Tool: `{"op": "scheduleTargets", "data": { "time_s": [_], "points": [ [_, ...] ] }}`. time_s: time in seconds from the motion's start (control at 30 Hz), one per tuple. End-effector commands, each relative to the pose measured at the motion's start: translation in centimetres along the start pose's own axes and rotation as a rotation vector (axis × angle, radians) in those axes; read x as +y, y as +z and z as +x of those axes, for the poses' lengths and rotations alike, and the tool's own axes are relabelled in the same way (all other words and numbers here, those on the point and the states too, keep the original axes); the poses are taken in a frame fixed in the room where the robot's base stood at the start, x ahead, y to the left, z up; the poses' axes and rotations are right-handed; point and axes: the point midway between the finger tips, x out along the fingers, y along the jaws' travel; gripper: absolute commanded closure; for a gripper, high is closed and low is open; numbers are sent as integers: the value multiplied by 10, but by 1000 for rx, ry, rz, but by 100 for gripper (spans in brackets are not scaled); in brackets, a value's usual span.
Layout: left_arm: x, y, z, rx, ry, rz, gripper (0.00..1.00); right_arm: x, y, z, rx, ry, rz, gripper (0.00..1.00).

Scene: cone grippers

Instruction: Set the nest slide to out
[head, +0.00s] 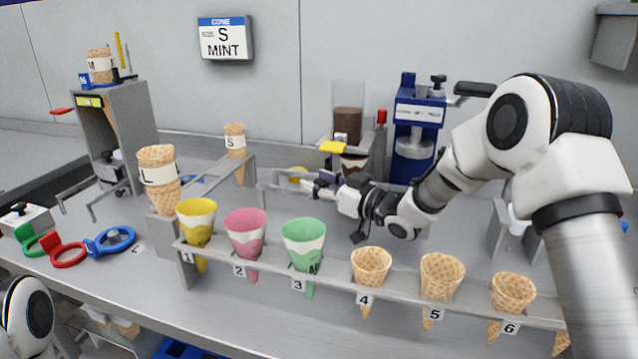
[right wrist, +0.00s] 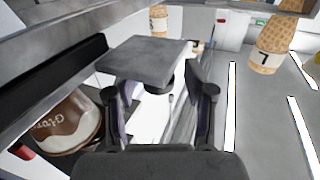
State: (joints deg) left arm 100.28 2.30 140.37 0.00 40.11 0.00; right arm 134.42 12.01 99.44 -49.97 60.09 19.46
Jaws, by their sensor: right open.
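My right gripper (head: 312,187) reaches left across the back of the bench, low in front of the brown-filled hopper. In the right wrist view my right gripper (right wrist: 158,95) is open, its two dark fingers apart. A grey square plate (right wrist: 148,55) with a dark round knob (right wrist: 160,77) under it shows ahead of and between the fingers; it may be the nest slide, but I cannot tell for sure. I see no clear contact. In the head view the gripper and arm hide most of this spot. My left gripper is out of view.
A front rail (head: 330,279) holds several numbered cones. A cone marked S (head: 235,142) hangs in a rear rack. The brown hopper (head: 348,118) and blue press (head: 415,115) stand behind my right arm. A brown-and-white cup (right wrist: 68,122) is left of the fingers.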

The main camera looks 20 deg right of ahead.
Motion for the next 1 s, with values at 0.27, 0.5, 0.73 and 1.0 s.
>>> {"op": "scheduleTargets", "data": {
  "time_s": [0.27, 0.5, 0.73, 1.0],
  "points": [
    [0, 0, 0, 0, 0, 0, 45, 0, 0, 0, 0, 1, 1, 75],
    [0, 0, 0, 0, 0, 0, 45, 0, 0, 0, 0, 1, 0, 100],
    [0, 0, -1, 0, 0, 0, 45, -6, -1, 15, 0, -2, -2, 100],
    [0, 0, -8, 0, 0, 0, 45, -29, -2, 67, 0, -3, -3, 100]
  ]
}}
